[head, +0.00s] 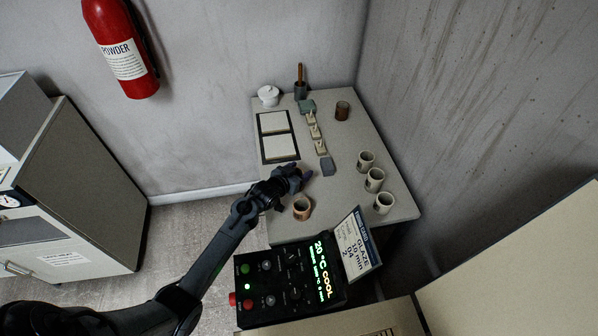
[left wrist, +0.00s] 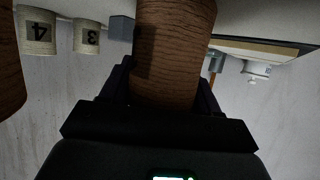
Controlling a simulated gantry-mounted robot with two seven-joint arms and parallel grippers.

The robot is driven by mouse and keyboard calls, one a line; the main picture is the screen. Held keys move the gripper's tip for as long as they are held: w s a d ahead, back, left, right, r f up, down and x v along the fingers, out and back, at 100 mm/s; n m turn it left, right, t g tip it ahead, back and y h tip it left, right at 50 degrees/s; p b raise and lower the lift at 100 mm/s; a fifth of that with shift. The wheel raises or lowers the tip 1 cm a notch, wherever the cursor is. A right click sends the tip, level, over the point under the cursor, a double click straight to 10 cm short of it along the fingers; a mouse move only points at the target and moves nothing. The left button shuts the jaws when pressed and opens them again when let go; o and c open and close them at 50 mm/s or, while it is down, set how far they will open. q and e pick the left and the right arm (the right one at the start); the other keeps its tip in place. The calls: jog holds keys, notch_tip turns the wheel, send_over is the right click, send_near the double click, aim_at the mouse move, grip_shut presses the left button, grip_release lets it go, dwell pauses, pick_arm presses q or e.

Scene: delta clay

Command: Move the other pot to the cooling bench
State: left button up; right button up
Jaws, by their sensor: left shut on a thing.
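My left gripper (head: 300,178) reaches over the front left of the grey bench (head: 345,185) and is shut on a brown, ridged pot. The held pot (left wrist: 170,50) fills the middle of the left wrist view; the gripper mostly hides it in the head view. Another brown pot (head: 302,210) stands upright on the bench close beside my gripper, at its near side. A brown pot also shows at the left edge of the left wrist view (left wrist: 8,65). I cannot tell whether the held pot touches the bench. My right gripper is not in view.
Pale numbered cups (head: 375,180) stand along the bench's right side. A dark brown cup (head: 342,110), white lidded jar (head: 268,96), white tiles (head: 279,147) and small blocks (head: 314,130) are farther back. A control box (head: 290,285) reading "20 °C COOL" is in front.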

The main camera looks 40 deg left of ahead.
pick_arm(q)
jog(key=shift+f, duration=0.15)
jog(key=o, duration=1.1)
